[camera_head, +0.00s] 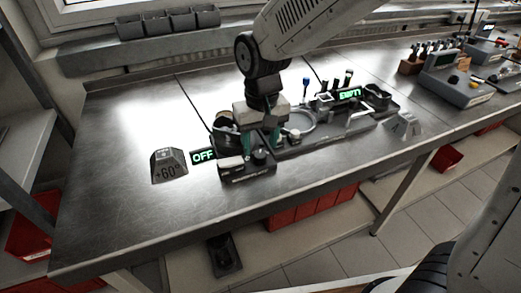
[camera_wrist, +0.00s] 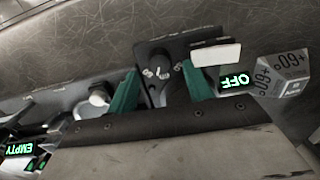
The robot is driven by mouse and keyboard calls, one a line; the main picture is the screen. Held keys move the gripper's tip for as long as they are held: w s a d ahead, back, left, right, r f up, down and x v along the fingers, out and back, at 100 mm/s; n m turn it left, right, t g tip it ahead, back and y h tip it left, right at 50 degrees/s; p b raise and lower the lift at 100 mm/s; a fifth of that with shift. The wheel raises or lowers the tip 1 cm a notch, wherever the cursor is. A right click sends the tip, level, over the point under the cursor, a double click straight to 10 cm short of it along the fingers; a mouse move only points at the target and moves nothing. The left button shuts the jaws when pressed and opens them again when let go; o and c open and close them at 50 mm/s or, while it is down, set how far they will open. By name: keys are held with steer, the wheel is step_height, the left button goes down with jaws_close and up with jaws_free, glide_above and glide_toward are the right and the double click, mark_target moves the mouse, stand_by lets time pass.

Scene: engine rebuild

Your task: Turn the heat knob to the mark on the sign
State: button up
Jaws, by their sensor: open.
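The heat knob (camera_wrist: 158,66) is a dark knob with a white-marked dial on a black panel, below the upper edge of the wrist view. In the head view the knob (camera_head: 260,157) sits on the front of a dark unit. The knob's exact setting is too small to read.
A green OFF display (camera_head: 203,156) stands between sign and unit. A white block (camera_wrist: 215,53) sits beside the knob panel. The bench's left part is clear.

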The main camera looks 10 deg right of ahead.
mark_target(260, 154)
steer(key=shift+f, duration=1.7)
steer(key=c, duration=1)
steer(key=shift+o, duration=0.2)
steer(key=n, duration=0.5)
steer(key=o, duration=1)
steer(key=shift+c, duration=0.2)
step_height(260, 154, up, 8)
steer(key=shift+f, duration=0.1)
